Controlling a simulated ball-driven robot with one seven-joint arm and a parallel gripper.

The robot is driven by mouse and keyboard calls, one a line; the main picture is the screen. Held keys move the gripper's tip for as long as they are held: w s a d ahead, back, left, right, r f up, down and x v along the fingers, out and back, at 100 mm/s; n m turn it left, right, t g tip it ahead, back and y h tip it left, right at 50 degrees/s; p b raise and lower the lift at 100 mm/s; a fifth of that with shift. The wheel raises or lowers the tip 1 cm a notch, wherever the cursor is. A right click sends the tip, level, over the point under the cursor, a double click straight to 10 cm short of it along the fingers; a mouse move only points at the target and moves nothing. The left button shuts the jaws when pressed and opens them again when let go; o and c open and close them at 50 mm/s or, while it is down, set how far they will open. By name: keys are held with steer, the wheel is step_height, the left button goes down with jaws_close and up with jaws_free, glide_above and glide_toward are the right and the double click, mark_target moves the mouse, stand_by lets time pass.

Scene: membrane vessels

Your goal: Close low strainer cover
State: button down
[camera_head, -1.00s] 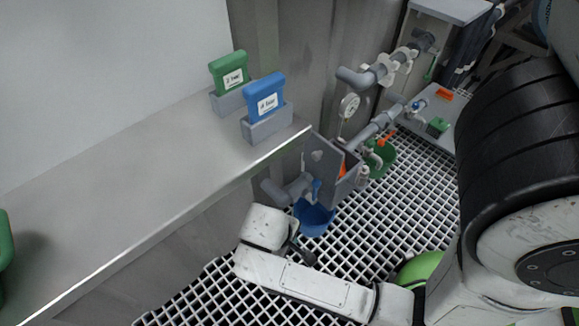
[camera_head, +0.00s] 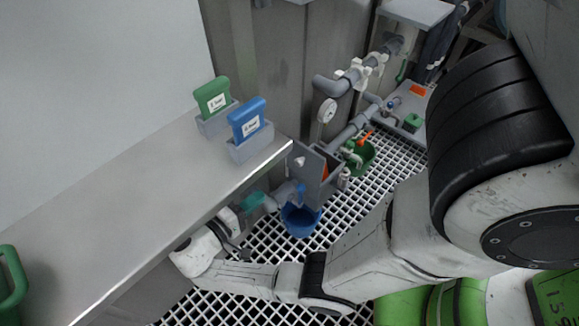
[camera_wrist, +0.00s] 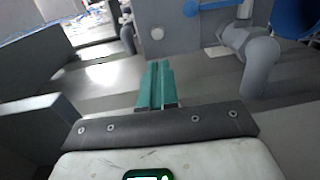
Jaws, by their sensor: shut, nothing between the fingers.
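The low strainer is a grey box (camera_head: 332,176) in the middle of the head view, with an orange part inside. Its grey cover (camera_head: 303,172) stands open, tilted up on the left side of the box, with a small pale knob on its face. My gripper (camera_head: 268,203) has teal fingers and is low beside the bench, left of the cover and apart from it. In the wrist view my gripper (camera_wrist: 160,65) is shut and empty. A grey panel with a pale round knob (camera_wrist: 157,33) shows beyond the fingertips, probably the cover.
A blue bucket (camera_head: 301,221) stands on the grating below the strainer. A grey pipe elbow (camera_wrist: 262,58) and blue handle (camera_wrist: 205,6) lie right of my fingers. The bench (camera_head: 130,205) edges the left side. A green bucket (camera_head: 361,158) stands behind the strainer.

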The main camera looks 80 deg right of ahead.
mark_target(297, 163)
steer(key=b+x, duration=0.3)
steer(key=x, duration=1.1)
steer(key=shift+w+r, duration=0.15)
steer(key=shift+r, duration=0.05)
steer(key=shift+d+r, duration=0.1)
steer(key=shift+r, duration=0.05)
